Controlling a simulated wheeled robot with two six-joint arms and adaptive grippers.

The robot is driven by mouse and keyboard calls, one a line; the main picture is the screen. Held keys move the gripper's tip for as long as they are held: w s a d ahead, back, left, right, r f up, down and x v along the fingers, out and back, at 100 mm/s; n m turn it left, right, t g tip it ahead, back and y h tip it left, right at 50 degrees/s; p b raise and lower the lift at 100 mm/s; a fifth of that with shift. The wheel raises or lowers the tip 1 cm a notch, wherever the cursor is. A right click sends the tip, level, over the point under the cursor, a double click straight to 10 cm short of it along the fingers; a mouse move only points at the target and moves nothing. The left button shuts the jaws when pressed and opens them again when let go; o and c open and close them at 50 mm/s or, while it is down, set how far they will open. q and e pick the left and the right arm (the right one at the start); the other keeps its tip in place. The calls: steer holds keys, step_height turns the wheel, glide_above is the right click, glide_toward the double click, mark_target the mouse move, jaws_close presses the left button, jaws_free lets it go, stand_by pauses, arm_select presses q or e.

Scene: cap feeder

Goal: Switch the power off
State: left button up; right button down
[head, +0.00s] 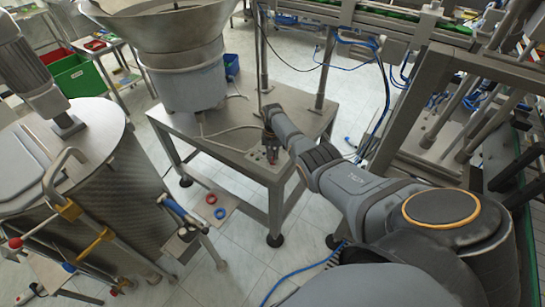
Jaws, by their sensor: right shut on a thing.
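A small metal switch box (257,158) sits on the front right corner of the steel feeder table (190,128). My right gripper (270,150) is right at this box, pointing down, with its arm coming in from the lower right. Its fingers are shut on a small part at the box, which I take for the power switch. The switch itself is mostly hidden by the fingers, so its position cannot be told. The bowl feeder (178,50) stands on the same table behind and to the left. My left gripper is not in view.
A large steel tank (110,190) with a yellow-clamped lid stands at left. A conveyor frame (420,90) is at right, with cables hanging near my arm.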

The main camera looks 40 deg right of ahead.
stand_by(0.4)
steer(key=c, duration=1.4)
jaws_free()
steer(key=shift+c, duration=0.2)
step_height(320, 180, up, 12)
